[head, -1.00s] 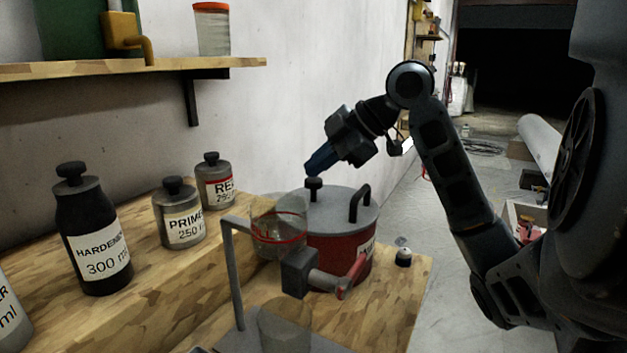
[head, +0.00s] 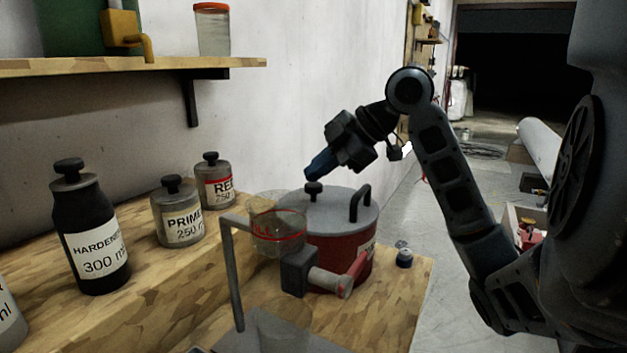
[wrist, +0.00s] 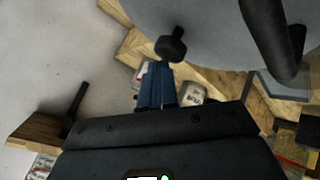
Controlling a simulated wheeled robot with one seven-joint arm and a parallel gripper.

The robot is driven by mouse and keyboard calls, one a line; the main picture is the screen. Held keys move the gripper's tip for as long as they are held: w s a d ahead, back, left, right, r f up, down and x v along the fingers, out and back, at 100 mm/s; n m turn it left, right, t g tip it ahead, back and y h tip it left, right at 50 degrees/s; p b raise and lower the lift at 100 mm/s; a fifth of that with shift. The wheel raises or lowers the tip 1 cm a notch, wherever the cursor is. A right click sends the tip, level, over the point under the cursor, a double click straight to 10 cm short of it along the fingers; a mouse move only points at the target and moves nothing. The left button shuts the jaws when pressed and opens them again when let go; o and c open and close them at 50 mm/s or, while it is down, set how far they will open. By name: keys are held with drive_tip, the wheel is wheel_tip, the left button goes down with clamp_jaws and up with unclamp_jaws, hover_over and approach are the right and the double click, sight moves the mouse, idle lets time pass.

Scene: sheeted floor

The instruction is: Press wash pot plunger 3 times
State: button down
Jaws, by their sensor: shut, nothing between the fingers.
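The wash pot (head: 336,262) is a red drum with a grey lid (head: 335,212), on the wooden bench. Its plunger is a short dark knob (head: 313,189) on the lid, beside a black arched handle (head: 360,203). My gripper (head: 309,175), with blue fingers, is shut and empty, angled down with its tips right at the top of the knob. In the wrist view the fingertips (wrist: 156,68) meet the near edge of the knob (wrist: 171,45). They look to be touching it, though the contact itself is hard to see.
A stand with a clear cup (head: 278,232) and a red-tipped grey part (head: 345,285) are close in front of the pot. Labelled bottles, including hardener (head: 88,235), stand to the left. The wall rises behind.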

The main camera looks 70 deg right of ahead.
sight(317, 184)
drive_tip(key=shift+f+b, duration=0.4)
drive_tip(key=shift+f, duration=0.1)
drive_tip(key=shift+r, duration=0.15)
idle(0.5)
drive_tip(key=shift+r+p, duration=1.05)
drive_tip(key=shift+r, duration=0.45)
wheel_tip(317, 184, up, 5)
drive_tip(key=p, duration=0.3)
drive_tip(key=shift+p, duration=0.3)
drive_tip(key=shift+w, duration=0.1)
idle(1.7)
